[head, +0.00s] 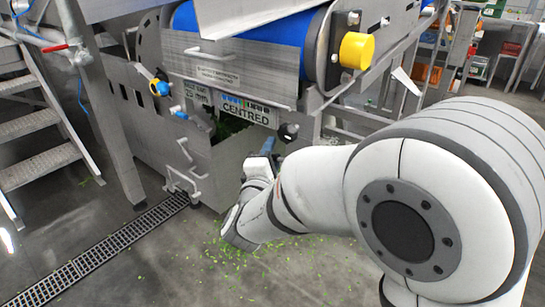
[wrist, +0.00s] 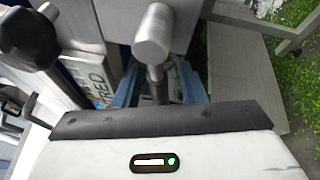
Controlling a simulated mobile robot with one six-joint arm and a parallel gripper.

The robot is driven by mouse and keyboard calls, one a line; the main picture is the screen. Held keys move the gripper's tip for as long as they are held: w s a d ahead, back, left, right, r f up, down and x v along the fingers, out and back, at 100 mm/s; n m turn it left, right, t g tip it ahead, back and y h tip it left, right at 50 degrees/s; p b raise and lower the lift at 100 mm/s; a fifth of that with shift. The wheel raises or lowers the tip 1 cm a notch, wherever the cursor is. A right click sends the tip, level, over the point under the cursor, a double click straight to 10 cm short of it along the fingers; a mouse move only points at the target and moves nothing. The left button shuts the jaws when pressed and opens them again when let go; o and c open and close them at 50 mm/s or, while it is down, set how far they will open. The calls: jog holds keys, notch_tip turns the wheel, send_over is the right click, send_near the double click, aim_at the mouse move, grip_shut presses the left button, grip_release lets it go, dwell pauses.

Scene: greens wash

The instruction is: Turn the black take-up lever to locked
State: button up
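In the head view a black knob (head: 288,131) shows on the machine, right of the CENTRED sign (head: 247,120). My gripper (head: 262,152) is low in front of the machine, just below and left of that knob. In the wrist view its blue-grey fingers (wrist: 158,88) are apart. A grey cylinder on a stem (wrist: 153,35) appears between them, with gaps at both sides. I cannot tell whether anything touches.
The blue conveyor belt (head: 250,30) and a yellow cap (head: 356,50) are above. Metal steps (head: 40,145) stand at left, with a floor drain (head: 105,250) beside them. Green scraps (head: 260,255) litter the floor. Machine plates crowd the space around my gripper.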

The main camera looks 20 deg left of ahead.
jog(key=shift+w, duration=0.45)
jog(key=shift+c, duration=0.4)
grip_shut()
